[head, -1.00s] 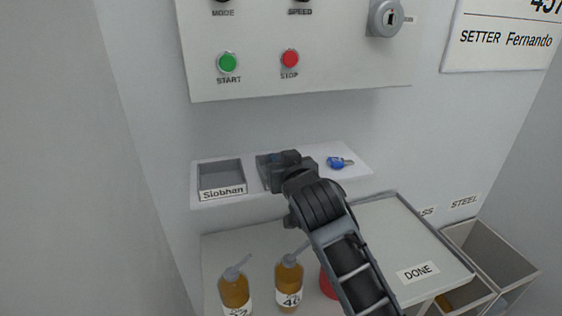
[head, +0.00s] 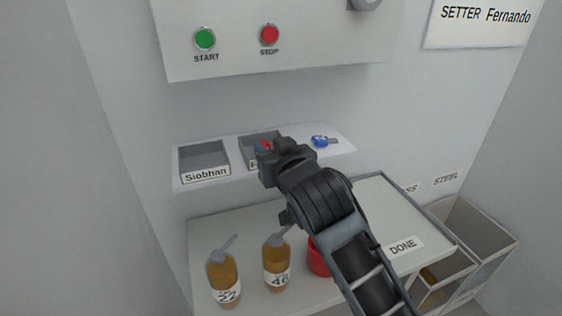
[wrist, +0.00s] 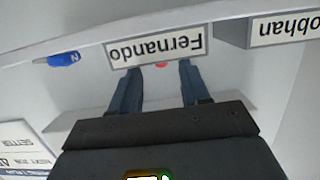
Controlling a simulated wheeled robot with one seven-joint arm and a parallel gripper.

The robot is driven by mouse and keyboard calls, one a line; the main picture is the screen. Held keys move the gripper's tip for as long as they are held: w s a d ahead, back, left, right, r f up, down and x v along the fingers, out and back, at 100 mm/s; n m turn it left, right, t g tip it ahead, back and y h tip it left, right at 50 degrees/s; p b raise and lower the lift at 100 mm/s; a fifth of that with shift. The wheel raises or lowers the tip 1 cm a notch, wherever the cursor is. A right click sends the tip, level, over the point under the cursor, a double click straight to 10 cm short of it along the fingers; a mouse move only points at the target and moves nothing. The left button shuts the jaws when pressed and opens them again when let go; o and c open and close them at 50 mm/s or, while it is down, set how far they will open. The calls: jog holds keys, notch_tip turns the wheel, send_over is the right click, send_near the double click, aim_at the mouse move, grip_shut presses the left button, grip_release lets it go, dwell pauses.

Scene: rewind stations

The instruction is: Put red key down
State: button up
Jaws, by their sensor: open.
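The red key (head: 266,145) shows as a small red piece in the second grey tray (head: 247,146) on the shelf, mostly hidden behind my gripper. In the wrist view, which is upside down, a bit of the red key (wrist: 162,65) shows just past the edge of the tray's Fernando label (wrist: 158,46). My gripper (wrist: 159,68) is open, with its two blue-grey fingers apart on either side of that red bit. I cannot tell whether the fingers touch the key.
An empty tray labelled Siobhan (head: 204,158) stands to the left. A blue key (head: 322,141) lies on the shelf (head: 341,150) to the right. Below are two amber bottles (head: 223,278), a red container (head: 319,258) and a tray marked DONE (head: 375,205).

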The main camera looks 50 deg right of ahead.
jog(key=v, duration=0.6)
jog(key=shift+r+b, duration=0.15)
jog(key=shift+b, duration=0.3)
jog(key=shift+a, duration=0.1)
jog(key=s+a+f+n+t+y, duration=0.2)
jog(key=s+a+f+n+y, duration=0.4)
jog(key=s+a+f, duration=0.55)
jog(key=s+a+y, duration=0.1)
jog(key=s+a, duration=0.1)
jog(key=s, duration=0.6)
jog(key=s+a+y, duration=0.1)
jog(key=s+a, duration=0.1)
jog(key=s, duration=0.6)
jog(key=shift+a+r+n+y, duration=0.2)
jog(key=shift+a+n+y, duration=0.1)
jog(key=shift+n+y, duration=0.1)
